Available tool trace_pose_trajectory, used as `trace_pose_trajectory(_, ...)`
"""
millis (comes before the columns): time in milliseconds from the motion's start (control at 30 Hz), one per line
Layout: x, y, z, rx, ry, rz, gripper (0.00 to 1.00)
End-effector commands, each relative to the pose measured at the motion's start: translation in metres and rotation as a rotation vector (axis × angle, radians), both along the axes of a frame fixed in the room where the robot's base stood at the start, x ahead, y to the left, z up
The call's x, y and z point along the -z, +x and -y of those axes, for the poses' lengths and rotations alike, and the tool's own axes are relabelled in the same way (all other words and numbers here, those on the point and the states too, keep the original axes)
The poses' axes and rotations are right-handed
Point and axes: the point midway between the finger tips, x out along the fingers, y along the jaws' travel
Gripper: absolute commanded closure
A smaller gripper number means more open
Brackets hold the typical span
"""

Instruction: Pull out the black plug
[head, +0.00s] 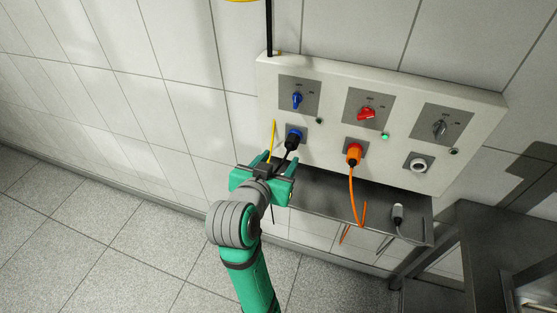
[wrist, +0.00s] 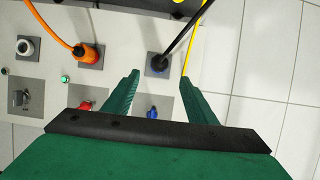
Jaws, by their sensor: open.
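The black plug (head: 292,141) sits in the left socket of the wall panel, below the blue switch, with a black cord hanging from it. It also shows in the wrist view (wrist: 158,63), just beyond and between my fingertips. My gripper (head: 270,166) is open and empty, in front of and below the plug in the head view. Its two green fingers (wrist: 158,84) spread either side of the plug in the wrist view, apparently short of it. The gripper hides part of the cord in the head view.
A yellow cable (head: 272,138) runs close beside the black plug. An orange plug (head: 353,153) with its cord sits in the middle socket; the right socket (head: 419,164) is empty. A grey plug (head: 398,214) rests on the metal shelf (head: 320,190) below the panel (head: 470,95).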

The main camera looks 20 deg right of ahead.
Motion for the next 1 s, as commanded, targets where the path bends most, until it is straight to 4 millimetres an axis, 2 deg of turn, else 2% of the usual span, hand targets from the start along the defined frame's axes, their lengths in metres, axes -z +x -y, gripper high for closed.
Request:
trace_pose_trajectory(267,0.005,0.015,0.013,0.009,0.001,-0.003,0.48)
trace_pose_trajectory(700,0.032,0.068,0.048,0.008,0.001,-0.002,0.48)
trace_pose_trajectory(1000,0.039,0.082,0.059,0.008,0.002,0.000,0.48)
